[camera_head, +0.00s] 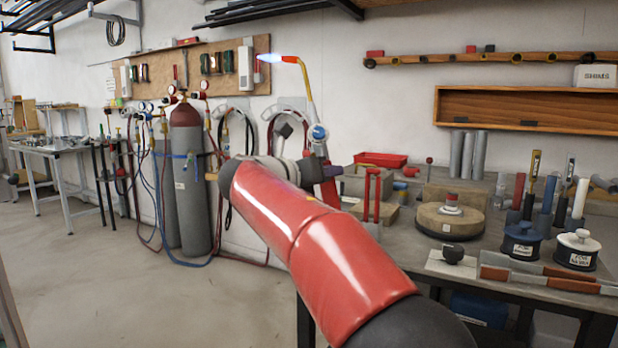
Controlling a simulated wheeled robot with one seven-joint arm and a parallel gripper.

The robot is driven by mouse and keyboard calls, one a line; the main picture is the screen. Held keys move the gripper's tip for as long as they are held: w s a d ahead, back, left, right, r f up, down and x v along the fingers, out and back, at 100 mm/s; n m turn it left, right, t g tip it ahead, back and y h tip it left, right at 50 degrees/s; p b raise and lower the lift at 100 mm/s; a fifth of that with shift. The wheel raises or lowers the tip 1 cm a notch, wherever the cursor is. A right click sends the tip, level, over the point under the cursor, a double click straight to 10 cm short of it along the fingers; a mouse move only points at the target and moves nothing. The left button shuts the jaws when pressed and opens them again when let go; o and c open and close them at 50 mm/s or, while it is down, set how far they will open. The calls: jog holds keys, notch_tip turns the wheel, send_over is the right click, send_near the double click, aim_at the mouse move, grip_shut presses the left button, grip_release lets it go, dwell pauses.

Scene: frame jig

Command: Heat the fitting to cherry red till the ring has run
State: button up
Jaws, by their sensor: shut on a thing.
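My gripper (318,168) is raised at the middle of the view, left of the bench, and is shut on a torch (307,88). The torch has a yellow neck, an orange tip and a blue knob. It is lit: a blue-white flame (269,57) points left, away from the bench. A small grey fitting with a red band (452,202) stands upright on a round tan block (432,222) on the bench. The flame is well apart from it. The fitting's body looks grey, not glowing. The ring is too small to tell. My red arm hides part of the bench's left end.
Two lidded pots, a dark one (521,241) and a white-lidded one (577,249), stand at the bench's front right. Upright handled tools (547,200) stand behind them. A red tray (381,159) lies at the back. Gas cylinders (188,180) with hoses stand left; open floor lies beyond.

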jog(key=s+d+f+n+g+h, duration=0.1)
jog(key=s+d+n+g+h, duration=0.3)
jog(key=s+d, duration=1.35)
jog(key=s+d+g+h, duration=0.3)
jog(key=s+d+g, duration=0.3)
jog(key=s+d, duration=1.15)
jog(key=w+d+f+b, duration=0.2)
jog(key=w+d+f, duration=0.1)
jog(key=w+f, duration=0.5)
jog(key=w, duration=0.2)
jog(key=shift+w+f, duration=0.25)
jog(key=shift+w, duration=0.1)
jog(key=shift+a+p, duration=0.15)
jog(key=shift+p, duration=0.35)
dwell(2.7)
